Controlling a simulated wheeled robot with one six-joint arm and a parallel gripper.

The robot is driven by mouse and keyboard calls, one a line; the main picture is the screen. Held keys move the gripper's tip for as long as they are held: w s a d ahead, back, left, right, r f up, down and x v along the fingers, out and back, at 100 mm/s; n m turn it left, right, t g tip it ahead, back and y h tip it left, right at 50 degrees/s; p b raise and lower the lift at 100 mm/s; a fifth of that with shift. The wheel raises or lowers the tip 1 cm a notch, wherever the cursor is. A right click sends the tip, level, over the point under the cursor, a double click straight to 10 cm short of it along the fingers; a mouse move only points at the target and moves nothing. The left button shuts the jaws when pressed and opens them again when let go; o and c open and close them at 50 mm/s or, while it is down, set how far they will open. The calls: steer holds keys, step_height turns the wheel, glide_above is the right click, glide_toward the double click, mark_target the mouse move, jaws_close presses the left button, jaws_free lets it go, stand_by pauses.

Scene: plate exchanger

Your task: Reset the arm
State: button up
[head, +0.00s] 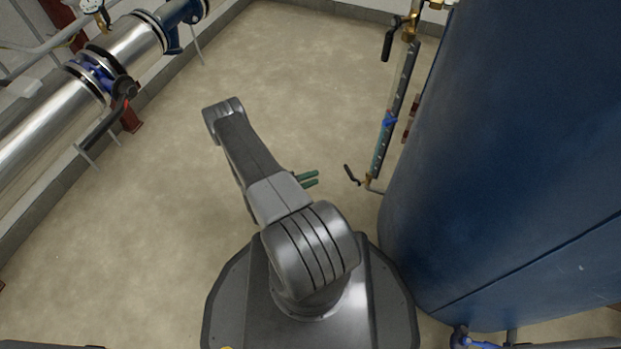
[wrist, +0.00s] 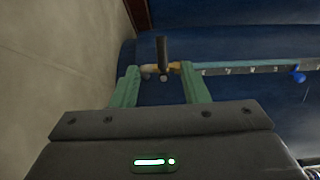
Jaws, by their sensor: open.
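My gripper (head: 309,180) shows in the head view as two green fingertips sticking out to the right from behind my arm. The rest of it is hidden by the arm. In the wrist view the two green fingers (wrist: 160,88) stand apart with nothing between them that they touch. The gripper is open and empty. Beyond the fingers is a black-handled valve (wrist: 162,55) at the end of a gauge tube, some way off and not touched.
A large blue tank (head: 510,170) fills the right side. A level gauge (head: 395,110) with a lower valve handle (head: 351,174) stands at its left edge. Silver pipes (head: 50,120) with a valve handle run along the left wall. The floor (head: 290,80) between is clear.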

mark_target(346, 165)
steer(key=shift+d, duration=0.1)
stand_by(0.6)
steer(key=shift+b+x, duration=1.6)
steer(key=shift+x, duration=5.15)
steer(key=shift+r, duration=0.1)
steer(key=shift+s+a, duration=0.15)
steer(key=shift+a, duration=0.35)
steer(key=p+v, duration=0.3)
steer(key=v, duration=1)
steer(key=b+x, duration=0.3)
steer(key=x, duration=1.1)
steer(key=shift+d, duration=0.25)
steer(key=shift+a+r+m, duration=0.15)
steer(key=shift+r+m, duration=0.1)
steer(key=shift+m, duration=0.05)
steer(key=shift+r+m, duration=0.45)
steer(key=shift+m, duration=0.25)
steer(key=shift+s, duration=0.1)
